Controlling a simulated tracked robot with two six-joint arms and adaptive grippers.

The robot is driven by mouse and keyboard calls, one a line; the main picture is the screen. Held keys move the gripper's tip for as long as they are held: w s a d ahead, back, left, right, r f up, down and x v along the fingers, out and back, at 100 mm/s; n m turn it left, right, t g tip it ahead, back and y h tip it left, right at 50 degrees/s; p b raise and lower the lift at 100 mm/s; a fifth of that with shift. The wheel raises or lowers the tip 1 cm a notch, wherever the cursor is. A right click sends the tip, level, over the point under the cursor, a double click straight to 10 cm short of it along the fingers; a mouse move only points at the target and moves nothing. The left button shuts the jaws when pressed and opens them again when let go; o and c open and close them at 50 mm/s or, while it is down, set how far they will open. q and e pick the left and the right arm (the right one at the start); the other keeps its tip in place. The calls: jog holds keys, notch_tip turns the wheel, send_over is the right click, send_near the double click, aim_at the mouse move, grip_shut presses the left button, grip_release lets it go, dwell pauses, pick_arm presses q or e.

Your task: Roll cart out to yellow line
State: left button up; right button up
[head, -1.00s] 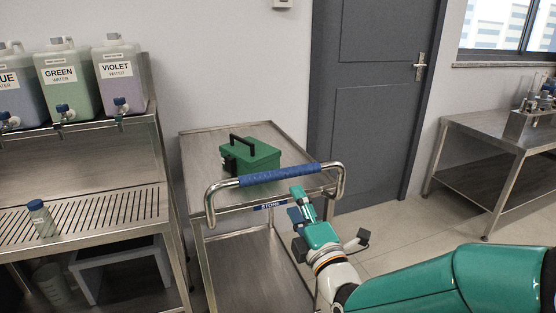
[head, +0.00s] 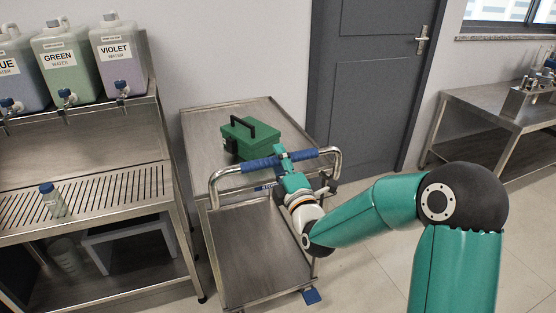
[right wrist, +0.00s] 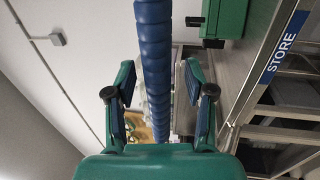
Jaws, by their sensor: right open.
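The steel cart (head: 203,127) stands by the wall, with a blue-gripped push handle (head: 262,164) on its near side. A green box (head: 262,139) with a black handle sits on its top shelf; part of it shows in the right wrist view (right wrist: 225,15). My right gripper (head: 283,158) is at the middle of the handle. In the right wrist view, the open fingers (right wrist: 158,85) are on either side of the blue grip (right wrist: 154,45), with gaps beside it. A STORE label (right wrist: 284,46) shows on the cart. My left gripper and the yellow line are not in view.
A steel rack (head: 150,108) with water jugs (head: 119,60) stands close to the cart's left. A grey door (head: 365,80) is behind on the right. A steel bench (head: 475,108) stands at far right. Pale floor (head: 360,255) is open right of the cart.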

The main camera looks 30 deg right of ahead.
grip_shut()
dwell(0.3)
jog(key=shift+a+f, duration=0.1)
jog(key=shift+a, duration=0.05)
